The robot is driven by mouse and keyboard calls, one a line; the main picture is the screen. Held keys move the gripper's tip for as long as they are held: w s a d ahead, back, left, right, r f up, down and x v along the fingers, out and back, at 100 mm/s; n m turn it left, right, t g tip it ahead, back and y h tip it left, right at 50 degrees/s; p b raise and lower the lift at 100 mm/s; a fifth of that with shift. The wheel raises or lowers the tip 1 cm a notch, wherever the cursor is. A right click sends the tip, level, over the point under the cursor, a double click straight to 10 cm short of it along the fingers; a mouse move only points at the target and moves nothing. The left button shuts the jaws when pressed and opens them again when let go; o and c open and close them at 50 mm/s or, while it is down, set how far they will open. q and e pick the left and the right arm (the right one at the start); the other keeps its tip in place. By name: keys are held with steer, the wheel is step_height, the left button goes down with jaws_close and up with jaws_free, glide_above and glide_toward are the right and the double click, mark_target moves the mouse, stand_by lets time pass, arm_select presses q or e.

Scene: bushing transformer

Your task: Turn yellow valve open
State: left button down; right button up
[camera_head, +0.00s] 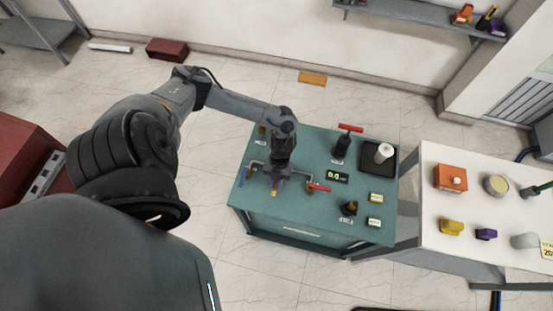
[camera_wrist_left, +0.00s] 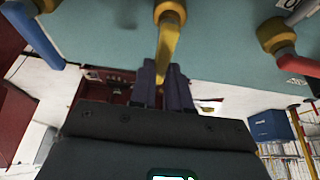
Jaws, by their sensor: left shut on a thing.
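The teal bench (camera_head: 300,222) carries a row of pipe valves. The yellow valve (camera_head: 274,192) is in the middle of the row at the front. In the left wrist view its yellow handle (camera_wrist_left: 168,38) reaches down between the fingers. My left gripper (camera_head: 277,177) comes from above. In the left wrist view its fingers (camera_wrist_left: 168,88) are shut on the yellow handle, and they hide its tip. My right gripper is in neither view.
A red valve handle (camera_head: 320,187) is right of the yellow one, and a blue handle (camera_wrist_left: 32,32) is at left in the left wrist view. A display (camera_head: 337,177), a black tray (camera_head: 366,157) and a red T-handle (camera_head: 350,128) are on the bench. A white table (camera_head: 450,203) stands to the right.

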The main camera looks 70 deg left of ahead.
arm_select(q)
steer(key=c, duration=1.1)
jaws_free()
steer(key=b+v, duration=0.1)
steer(key=v, duration=0.9)
steer(key=shift+a+r, duration=0.15)
steer(key=shift+r, duration=0.25)
